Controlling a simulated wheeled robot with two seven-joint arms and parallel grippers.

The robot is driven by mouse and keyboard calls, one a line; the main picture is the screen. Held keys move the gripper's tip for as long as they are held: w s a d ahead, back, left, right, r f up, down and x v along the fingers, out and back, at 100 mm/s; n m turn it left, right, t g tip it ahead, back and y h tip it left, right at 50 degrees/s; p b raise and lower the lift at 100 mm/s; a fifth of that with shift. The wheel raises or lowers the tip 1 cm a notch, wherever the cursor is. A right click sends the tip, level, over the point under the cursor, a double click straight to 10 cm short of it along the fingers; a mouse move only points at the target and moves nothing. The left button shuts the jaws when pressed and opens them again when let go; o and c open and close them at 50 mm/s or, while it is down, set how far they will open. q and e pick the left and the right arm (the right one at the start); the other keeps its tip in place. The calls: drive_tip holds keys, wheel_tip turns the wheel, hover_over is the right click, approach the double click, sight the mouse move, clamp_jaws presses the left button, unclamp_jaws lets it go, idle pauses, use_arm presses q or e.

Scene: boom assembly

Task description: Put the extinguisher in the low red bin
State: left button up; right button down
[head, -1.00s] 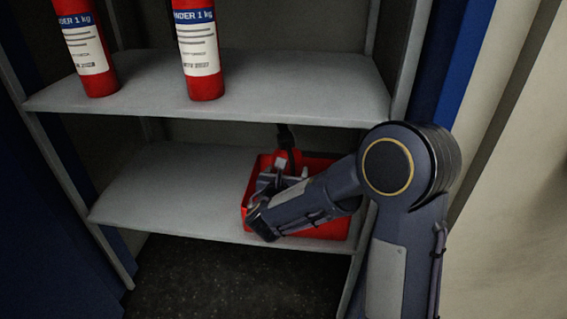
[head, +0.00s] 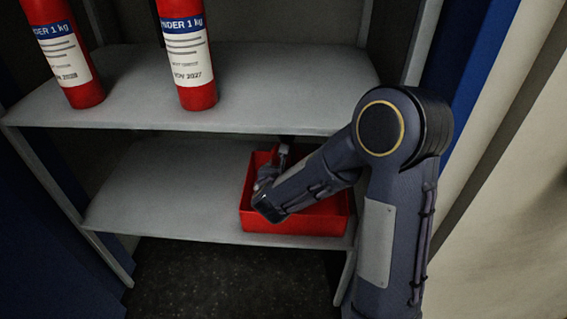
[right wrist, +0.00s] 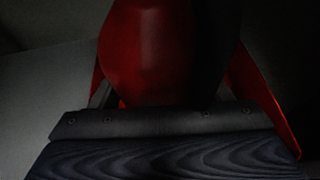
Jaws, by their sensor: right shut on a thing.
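The low red bin (head: 325,222) sits on the lower shelf at its right side. My right gripper (head: 270,178) is over the left part of the bin, low at the rim. In the right wrist view, a red rounded extinguisher body (right wrist: 150,50) fills the middle, held in my right gripper, whose front edge (right wrist: 160,122) shows below it. Red bin walls (right wrist: 262,100) show on both sides of the extinguisher. Whether it touches the bin floor is hidden. Most of the extinguisher is hidden in the head view behind my gripper and arm. My left gripper is not in view.
Two other red extinguishers stand on the upper shelf (head: 285,95), one at the left (head: 65,60) and one nearer the middle (head: 187,55). The lower shelf (head: 160,200) is clear left of the bin. The upper shelf hangs close above the bin.

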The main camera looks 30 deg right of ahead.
drive_tip(key=shift+d+r, duration=0.1)
drive_tip(key=shift+r, duration=0.2)
drive_tip(key=shift+f, duration=0.1)
drive_tip(key=shift+c, duration=0.8)
unclamp_jaws()
drive_tip(key=shift+f, duration=0.2)
drive_tip(key=shift+r, duration=0.1)
